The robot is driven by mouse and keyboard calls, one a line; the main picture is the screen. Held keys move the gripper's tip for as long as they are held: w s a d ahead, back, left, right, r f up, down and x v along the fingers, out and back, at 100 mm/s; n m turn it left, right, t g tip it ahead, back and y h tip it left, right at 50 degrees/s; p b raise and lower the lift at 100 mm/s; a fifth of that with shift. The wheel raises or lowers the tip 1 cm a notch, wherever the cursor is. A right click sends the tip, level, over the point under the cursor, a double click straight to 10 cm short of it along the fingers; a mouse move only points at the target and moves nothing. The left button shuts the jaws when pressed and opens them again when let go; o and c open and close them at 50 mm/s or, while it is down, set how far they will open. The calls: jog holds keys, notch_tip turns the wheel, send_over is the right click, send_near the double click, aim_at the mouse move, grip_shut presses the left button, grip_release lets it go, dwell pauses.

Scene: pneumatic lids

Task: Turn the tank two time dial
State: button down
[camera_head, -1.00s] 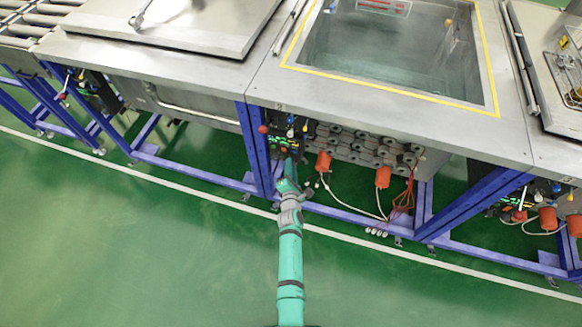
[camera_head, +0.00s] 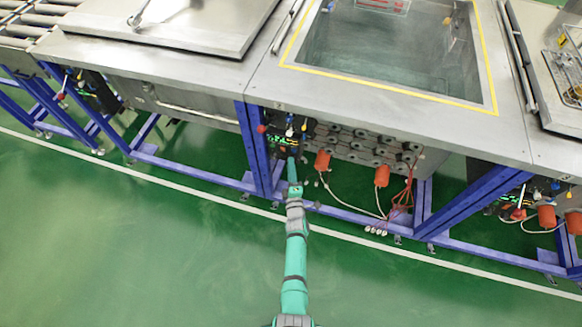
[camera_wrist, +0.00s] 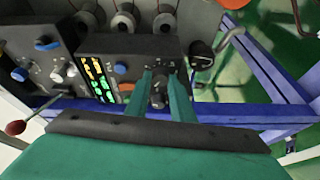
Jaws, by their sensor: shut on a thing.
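My gripper (camera_wrist: 161,84) has its two teal fingers closed on either side of a small dark dial (camera_wrist: 158,98) on a black control panel (camera_wrist: 144,50). The fingers cover the sides of the dial, so its marking cannot be read. In the head view my gripper (camera_head: 292,160) reaches in under the front edge of the open, yellow-bordered tank (camera_head: 385,89), at the panel beside the blue post. The dial is too small to make out there.
A red-tipped lever (camera_wrist: 15,128) sticks out at far left. A blue frame post (camera_head: 253,150) stands close left of my gripper.

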jog(key=m, duration=0.1)
jog(key=m+t, duration=0.1)
jog(key=m, duration=0.2)
jog(key=shift+f+m+t, duration=0.3)
jog(key=shift+m+t, duration=0.1)
jog(key=shift+h, duration=0.3)
jog(key=c, duration=1.5)
grip_release()
jog(key=shift+c, duration=0.2)
jog(key=s+f, duration=0.1)
jog(key=s, duration=0.9)
jog(key=shift+s+d+f, duration=0.2)
jog(key=shift+s+f, duration=0.1)
jog(key=shift+s, duration=0.2)
